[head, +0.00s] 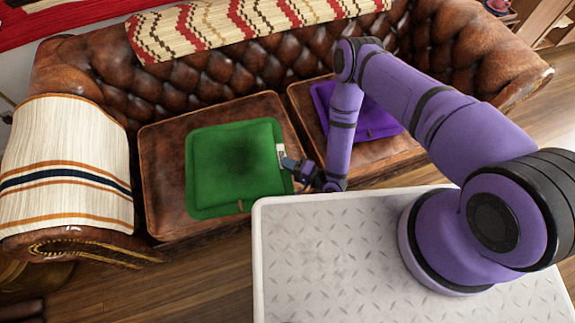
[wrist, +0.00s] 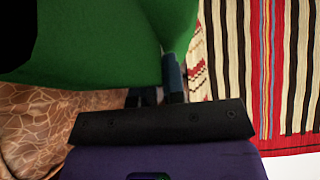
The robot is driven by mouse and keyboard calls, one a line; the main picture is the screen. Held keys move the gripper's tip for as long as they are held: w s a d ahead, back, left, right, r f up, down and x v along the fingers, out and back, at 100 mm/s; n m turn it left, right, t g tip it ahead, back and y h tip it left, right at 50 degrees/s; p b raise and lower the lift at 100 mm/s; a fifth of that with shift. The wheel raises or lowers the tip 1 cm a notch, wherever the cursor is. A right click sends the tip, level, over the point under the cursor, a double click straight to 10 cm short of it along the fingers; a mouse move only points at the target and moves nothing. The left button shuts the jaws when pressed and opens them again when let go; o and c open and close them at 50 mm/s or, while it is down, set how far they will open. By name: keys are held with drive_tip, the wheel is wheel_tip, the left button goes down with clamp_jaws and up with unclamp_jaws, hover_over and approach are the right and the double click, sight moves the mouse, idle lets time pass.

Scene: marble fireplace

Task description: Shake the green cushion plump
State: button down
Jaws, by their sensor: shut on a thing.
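The green cushion (head: 235,166) shows over the left seat of the brown leather sofa, its middle dark and sunken-looking. Whether it rests on the seat or is held just above it, I cannot tell. My gripper (head: 290,162) is at its right edge, beside a small white tag, and is shut on that edge. In the wrist view the green cushion (wrist: 110,40) fills the upper left, and my gripper's fingers (wrist: 165,80) meet its edge. The fingertips are partly hidden by the cloth.
A purple cushion (head: 362,112) lies on the right seat, partly behind my arm. A striped throw (head: 66,165) covers the left armrest, and a patterned blanket (head: 225,28) lies along the backrest. The leather seat (head: 160,185) has bare room left of the green cushion.

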wheel_tip(320, 180, up, 7)
drive_tip(key=shift+f, duration=3.5)
